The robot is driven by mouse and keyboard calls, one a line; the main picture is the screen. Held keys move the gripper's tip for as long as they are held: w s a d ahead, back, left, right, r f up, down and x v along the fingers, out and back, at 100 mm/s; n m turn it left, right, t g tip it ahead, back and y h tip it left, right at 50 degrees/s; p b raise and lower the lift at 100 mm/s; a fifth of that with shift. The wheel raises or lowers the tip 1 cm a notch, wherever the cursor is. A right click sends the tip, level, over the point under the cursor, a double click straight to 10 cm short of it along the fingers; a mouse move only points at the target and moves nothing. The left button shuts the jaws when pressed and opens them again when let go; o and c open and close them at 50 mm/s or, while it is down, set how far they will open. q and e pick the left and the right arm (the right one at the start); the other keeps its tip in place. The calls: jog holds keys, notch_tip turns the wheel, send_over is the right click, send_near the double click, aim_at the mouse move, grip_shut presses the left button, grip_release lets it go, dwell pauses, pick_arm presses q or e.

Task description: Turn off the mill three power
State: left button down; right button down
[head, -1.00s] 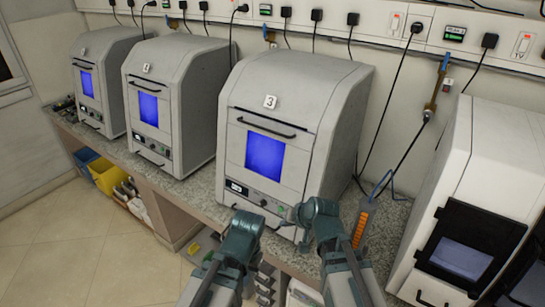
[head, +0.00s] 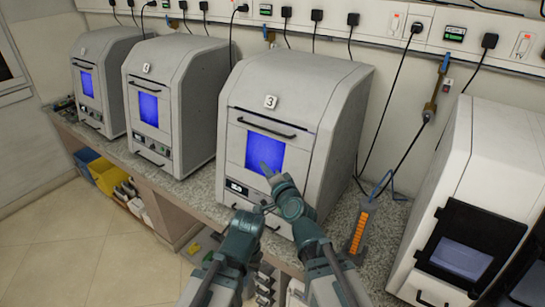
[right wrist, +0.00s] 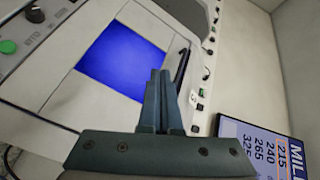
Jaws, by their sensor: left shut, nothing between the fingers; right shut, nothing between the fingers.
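Mill three (head: 300,90), a grey cabinet with a "3" label, stands in the middle of the bench in the head view. Its window (head: 260,148) glows blue, and its control panel (head: 228,198) with a small display is below. My right gripper (head: 265,168) is shut and empty, over the window's lower right part in the head view; I cannot tell whether it touches. In the right wrist view its fingers (right wrist: 160,82) overlap the window's edge, and a green button (right wrist: 8,47) and a knob (right wrist: 35,13) show at upper left. My left gripper (head: 262,208) is shut, low by the panel, partly hiding it.
Two similar mills (head: 168,85) stand to the left, and a white machine (head: 500,150) with a dark door to the right. Plugs and cables (head: 317,15) line the wall rail. An orange-handled item (head: 359,230) lies right of mill three. A sign reading "MILL" (right wrist: 265,140) shows in the right wrist view.

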jog(key=shift+w+d+r+m+t+h, duration=0.15)
jog(key=shift+d+r+m+t+h, duration=0.25)
jog(key=shift+r+m, duration=0.4)
jog(key=shift+w+d+r+m+t+h, duration=0.1)
jog(key=shift+d+r+m+t+h, duration=0.35)
jog(key=shift+m, duration=0.55)
jog(key=shift+w+d+r+m+t+h, duration=0.15)
jog(key=shift+d+r+m+t+h, duration=0.1)
jog(key=shift+r+m+t+h, duration=0.5)
jog(key=shift+f+y, duration=0.1)
jog(key=shift+y, duration=0.2)
